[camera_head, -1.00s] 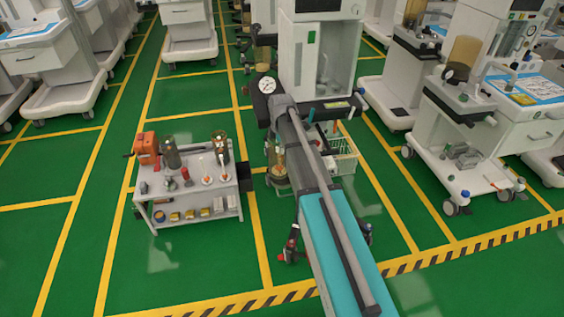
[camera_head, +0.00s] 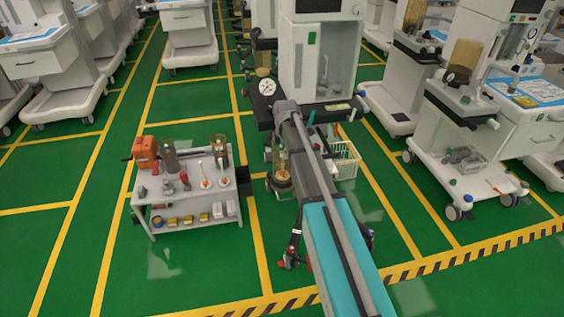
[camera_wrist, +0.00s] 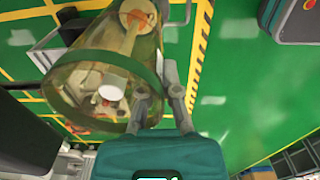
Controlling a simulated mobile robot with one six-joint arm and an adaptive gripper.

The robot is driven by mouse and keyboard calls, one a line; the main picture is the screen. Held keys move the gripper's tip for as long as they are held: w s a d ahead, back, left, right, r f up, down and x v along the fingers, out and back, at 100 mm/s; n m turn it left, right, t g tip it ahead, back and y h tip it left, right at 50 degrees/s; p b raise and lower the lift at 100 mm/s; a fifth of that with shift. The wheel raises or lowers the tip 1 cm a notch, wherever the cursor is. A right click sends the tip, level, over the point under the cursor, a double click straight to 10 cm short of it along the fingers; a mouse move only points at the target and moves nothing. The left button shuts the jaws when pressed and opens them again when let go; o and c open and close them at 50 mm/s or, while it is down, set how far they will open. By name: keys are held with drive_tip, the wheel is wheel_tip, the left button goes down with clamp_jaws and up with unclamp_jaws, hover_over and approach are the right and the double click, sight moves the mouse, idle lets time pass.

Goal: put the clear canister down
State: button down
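The clear canister (camera_wrist: 92,62) fills the upper left of the wrist view. It is see-through and yellowish, with a green band around its near rim and an orange-brown round part at its far end. My gripper (camera_wrist: 158,96) has one finger over the canister's near wall and the other just outside it, with the green band between them; it looks closed on this wall. In the head view a yellowish clear vessel (camera_head: 281,168) shows beside my arm, below the cart's worktop. My gripper is hidden behind my arm there.
A low white trolley (camera_head: 190,209) at left carries an orange box (camera_head: 145,148), a dark cylinder (camera_head: 169,157) and small bottles. A white anaesthesia cart (camera_head: 322,65) stands behind my arm, with a wire basket (camera_head: 346,160) below. Green floor is clear in front.

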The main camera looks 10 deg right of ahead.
drive_tip(key=shift+f+b, duration=1.1)
drive_tip(key=shift+f, duration=0.35)
drive_tip(key=c, duration=0.8)
unclamp_jaws()
wheel_tip(320, 180, up, 12)
drive_tip(key=p, duration=1.2)
drive_tip(key=shift+s, duration=0.15)
